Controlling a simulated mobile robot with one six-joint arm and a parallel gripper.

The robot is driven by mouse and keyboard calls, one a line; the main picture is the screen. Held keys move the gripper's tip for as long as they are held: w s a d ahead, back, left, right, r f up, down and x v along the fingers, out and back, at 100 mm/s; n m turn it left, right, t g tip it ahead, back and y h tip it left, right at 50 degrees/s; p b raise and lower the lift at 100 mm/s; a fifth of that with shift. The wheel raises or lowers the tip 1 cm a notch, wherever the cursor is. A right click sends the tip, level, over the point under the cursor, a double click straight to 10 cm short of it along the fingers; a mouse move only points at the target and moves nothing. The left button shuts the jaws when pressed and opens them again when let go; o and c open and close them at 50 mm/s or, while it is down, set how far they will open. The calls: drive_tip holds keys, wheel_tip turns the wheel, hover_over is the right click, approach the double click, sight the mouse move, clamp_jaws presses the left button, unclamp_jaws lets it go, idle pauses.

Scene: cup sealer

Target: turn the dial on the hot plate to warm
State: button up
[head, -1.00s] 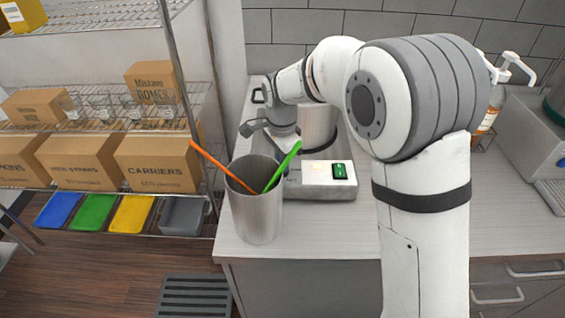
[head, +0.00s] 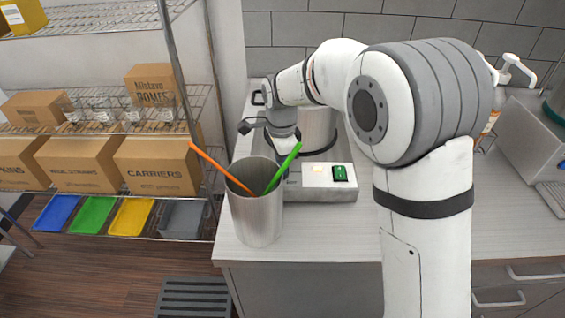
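The hot plate (head: 348,193) is a low grey appliance on the counter, with a lit green switch (head: 340,173) and a pale label on its front panel. A steel pot (head: 322,128) stands on it, partly behind my arm. The dial is not visible; the left part of the panel is hidden behind a steel canister, its utensils and my gripper. My gripper (head: 258,128) is over the left front of the hot plate, behind the canister.
The steel canister (head: 256,213) with an orange stick (head: 212,162) and a green stick (head: 283,168) stands in front of the hot plate's left end. A pump bottle (head: 490,122) is behind my arm.

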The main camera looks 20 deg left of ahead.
drive_tip(key=o, duration=0.3)
drive_tip(key=shift+o, duration=0.2)
wheel_tip(320, 180, up, 8)
drive_tip(key=shift+f+b, duration=0.1)
drive_tip(key=shift+b, duration=0.45)
